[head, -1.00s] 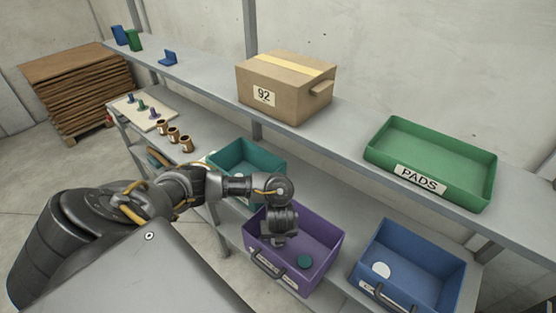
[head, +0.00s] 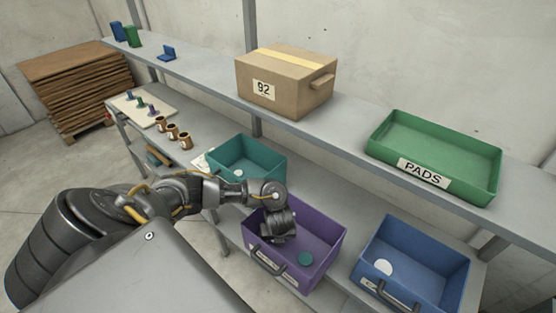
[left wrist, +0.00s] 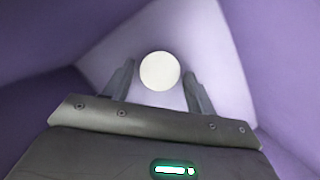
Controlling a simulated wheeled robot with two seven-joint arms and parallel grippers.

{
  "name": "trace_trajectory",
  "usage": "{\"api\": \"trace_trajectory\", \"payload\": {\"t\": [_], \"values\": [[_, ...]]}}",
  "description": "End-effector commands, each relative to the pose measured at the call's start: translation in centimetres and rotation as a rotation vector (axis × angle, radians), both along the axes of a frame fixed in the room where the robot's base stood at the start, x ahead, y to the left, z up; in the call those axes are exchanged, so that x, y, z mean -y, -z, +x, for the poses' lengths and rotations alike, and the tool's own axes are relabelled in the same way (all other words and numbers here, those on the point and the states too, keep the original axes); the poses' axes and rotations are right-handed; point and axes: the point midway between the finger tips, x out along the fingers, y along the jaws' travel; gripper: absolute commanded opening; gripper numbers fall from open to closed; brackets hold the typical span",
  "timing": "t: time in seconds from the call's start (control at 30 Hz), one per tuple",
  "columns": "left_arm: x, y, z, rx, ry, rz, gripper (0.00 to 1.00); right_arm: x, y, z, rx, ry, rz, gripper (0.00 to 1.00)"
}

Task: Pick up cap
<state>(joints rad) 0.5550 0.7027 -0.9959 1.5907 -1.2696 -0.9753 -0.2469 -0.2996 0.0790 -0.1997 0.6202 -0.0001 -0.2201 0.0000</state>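My left gripper (head: 277,238) points down into the purple bin (head: 328,250), near its left side. In the left wrist view its two fingers (left wrist: 160,88) are apart, with a pale round cap (left wrist: 160,71) seen between them and a gap on each side. That cap lies on the bin floor, and the gripper hides it in the head view. My right gripper is not in view.
A teal bin (head: 275,163) stands behind my arm and a blue bin (head: 455,277) stands right of the purple one; each holds a pale disc. The upper shelf carries a cardboard box (head: 283,85) and a green bin (head: 470,188) labelled PADS. The purple bin's walls surround the gripper.

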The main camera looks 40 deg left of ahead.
Motion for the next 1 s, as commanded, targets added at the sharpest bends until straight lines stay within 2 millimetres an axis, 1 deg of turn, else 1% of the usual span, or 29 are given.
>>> {"api": "trace_trajectory", "payload": {"t": [0.03,0.2,0.23,0.27,0.53,0.67,0.77,0.83,0.97,1.0], "values": [[0.0,0.0,0.0,0.0,0.0,0.0,0.5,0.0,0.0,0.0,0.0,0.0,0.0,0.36],[0.0,0.0,0.0,0.0,0.0,0.0,0.27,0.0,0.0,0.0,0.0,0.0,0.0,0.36],[0.0,0.0,0.0,0.0,0.0,0.0,0.23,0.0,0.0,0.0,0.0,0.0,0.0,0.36],[0.0,0.0,0.0,0.0,0.0,0.0,0.22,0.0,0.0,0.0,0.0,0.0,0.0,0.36],[0.0,-0.1,0.0,0.0,0.0,0.0,0.22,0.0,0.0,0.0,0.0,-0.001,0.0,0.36],[0.0,-0.6,0.0,0.001,0.001,0.0,0.22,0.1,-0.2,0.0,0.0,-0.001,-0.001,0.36],[0.0,-1.7,0.1,0.001,0.001,-0.001,0.22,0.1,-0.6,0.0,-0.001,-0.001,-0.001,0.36],[0.0,-2.8,0.2,0.003,0.002,-0.002,0.22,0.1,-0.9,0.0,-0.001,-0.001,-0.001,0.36],[0.0,-5.8,0.2,0.004,0.004,0.001,0.22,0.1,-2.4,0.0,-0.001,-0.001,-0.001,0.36],[0.1,-5.8,0.3,0.007,0.005,0.0,0.22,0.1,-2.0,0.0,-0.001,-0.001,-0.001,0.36]]}}
